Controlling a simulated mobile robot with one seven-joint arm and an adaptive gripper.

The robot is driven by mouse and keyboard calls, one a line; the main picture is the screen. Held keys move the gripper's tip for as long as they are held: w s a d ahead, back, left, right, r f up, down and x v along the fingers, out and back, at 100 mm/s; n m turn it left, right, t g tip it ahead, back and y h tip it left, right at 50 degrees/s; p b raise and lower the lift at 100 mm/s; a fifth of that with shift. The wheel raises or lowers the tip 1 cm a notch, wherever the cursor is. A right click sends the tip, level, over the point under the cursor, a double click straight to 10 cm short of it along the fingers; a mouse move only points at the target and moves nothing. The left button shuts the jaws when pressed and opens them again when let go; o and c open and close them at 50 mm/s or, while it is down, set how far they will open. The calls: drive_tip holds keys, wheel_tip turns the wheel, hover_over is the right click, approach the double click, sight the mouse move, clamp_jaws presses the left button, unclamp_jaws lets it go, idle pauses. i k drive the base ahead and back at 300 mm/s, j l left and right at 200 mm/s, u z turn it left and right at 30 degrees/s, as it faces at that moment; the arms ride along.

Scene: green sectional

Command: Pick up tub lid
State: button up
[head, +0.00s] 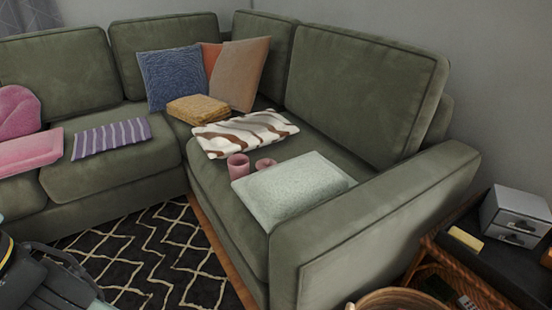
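A small pink tub (238,166) stands upright on the right-hand section of the green sofa. A low, round pink piece (265,165), which looks like the tub lid, lies just to its right, with a small gap between them. Part of my gripper (66,283) shows dark at the lower left corner, cut off by the frame edge. It is far from the tub and the lid, over the rug side. Its fingertips are not clear, so I cannot tell if it is open or shut.
A pale green pillow (292,190) lies right in front of the lid. A brown-and-white striped blanket (245,133) lies behind. The sofa armrest (380,225) rises at the right. A wicker basket (398,299) and side table (510,262) stand beyond it. The patterned rug (150,255) looks clear.

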sight(263, 164)
drive_tip(key=i+j+z, duration=0.35)
drive_tip(key=j, duration=0.3)
drive_tip(key=i+j+z, duration=0.15)
drive_tip(key=i+j, duration=0.15)
drive_tip(key=i+j+z, duration=0.2)
drive_tip(key=j, duration=0.25)
drive_tip(key=i+j+z, duration=0.15)
drive_tip(key=j, duration=0.25)
drive_tip(key=i+j+z, duration=0.15)
drive_tip(key=j, duration=0.25)
drive_tip(key=i+j+z, duration=0.1)
drive_tip(key=j, duration=0.3)
drive_tip(key=i+j, duration=0.1)
drive_tip(key=j, duration=0.35)
drive_tip(key=j+z, duration=0.15)
drive_tip(key=j, duration=0.25)
drive_tip(key=i+j, duration=0.05)
drive_tip(key=i, duration=0.05)
